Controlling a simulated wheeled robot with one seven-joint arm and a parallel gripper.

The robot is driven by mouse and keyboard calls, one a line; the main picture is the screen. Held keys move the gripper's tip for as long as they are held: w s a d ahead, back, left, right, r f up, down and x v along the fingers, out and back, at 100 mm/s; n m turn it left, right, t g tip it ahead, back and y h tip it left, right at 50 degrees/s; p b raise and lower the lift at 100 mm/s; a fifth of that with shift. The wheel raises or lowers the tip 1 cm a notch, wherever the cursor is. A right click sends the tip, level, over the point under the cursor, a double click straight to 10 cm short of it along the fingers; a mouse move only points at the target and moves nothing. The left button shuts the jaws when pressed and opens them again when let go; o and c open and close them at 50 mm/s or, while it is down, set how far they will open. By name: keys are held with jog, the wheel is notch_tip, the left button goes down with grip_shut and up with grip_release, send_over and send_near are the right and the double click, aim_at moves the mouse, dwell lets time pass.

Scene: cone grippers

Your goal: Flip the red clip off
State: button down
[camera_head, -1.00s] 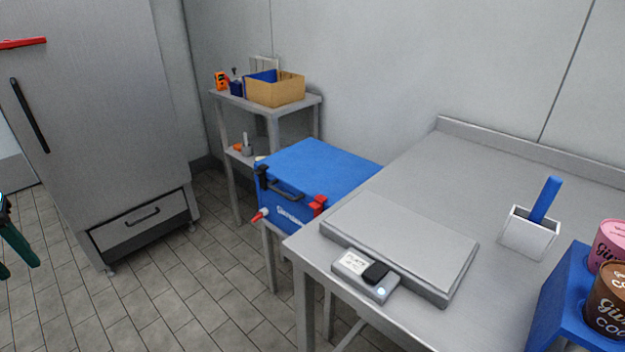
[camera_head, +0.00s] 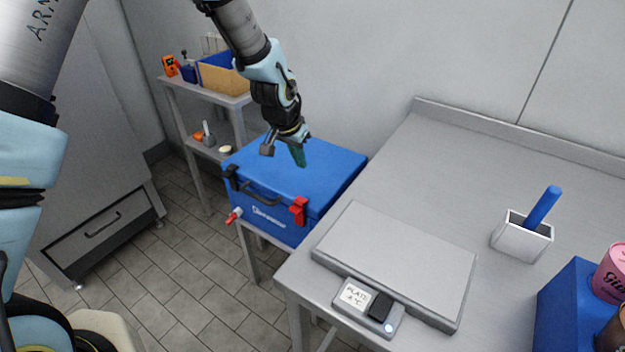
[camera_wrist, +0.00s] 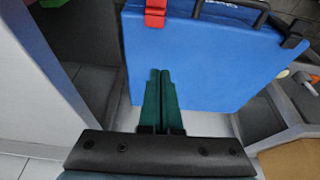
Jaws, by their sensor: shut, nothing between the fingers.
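The blue cooler box (camera_head: 320,172) stands on a low stand, its lid shut. The red clip (camera_head: 298,211) is at the right of its front face, and a black clip (camera_head: 232,177) is at the left. In the wrist view the red clip (camera_wrist: 155,12) shows at the top edge, on the far edge of the blue lid (camera_wrist: 215,60). My gripper (camera_head: 299,160) is over the lid, behind the red clip and apart from it. Its green fingers (camera_wrist: 162,78) are shut together and empty, pointing toward the clip side in the wrist view.
A grey table with a flat plate device (camera_head: 395,262) stands right of the cooler. A white holder with a blue handle (camera_head: 522,236) is farther right. A shelf with a cardboard box (camera_head: 222,76) stands behind left. A black handle (camera_head: 260,194) sits between the clips.

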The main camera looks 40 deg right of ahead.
aim_at(306, 195)
jog(key=shift+s+d+f, duration=0.1)
jog(key=shift+s+d, duration=0.3)
jog(key=shift+d, duration=0.15)
jog(key=p+x, duration=0.3)
jog(key=x, duration=0.7)
jog(key=shift+p, duration=0.3)
jog(key=a+p, duration=0.1)
jog(key=a, duration=0.1)
jog(key=shift+s+a+p, duration=0.3)
jog(key=shift+a+p, duration=0.05)
jog(key=shift+a, duration=0.05)
jog(key=shift+s+a, duration=0.15)
jog(key=shift+a, duration=0.45)
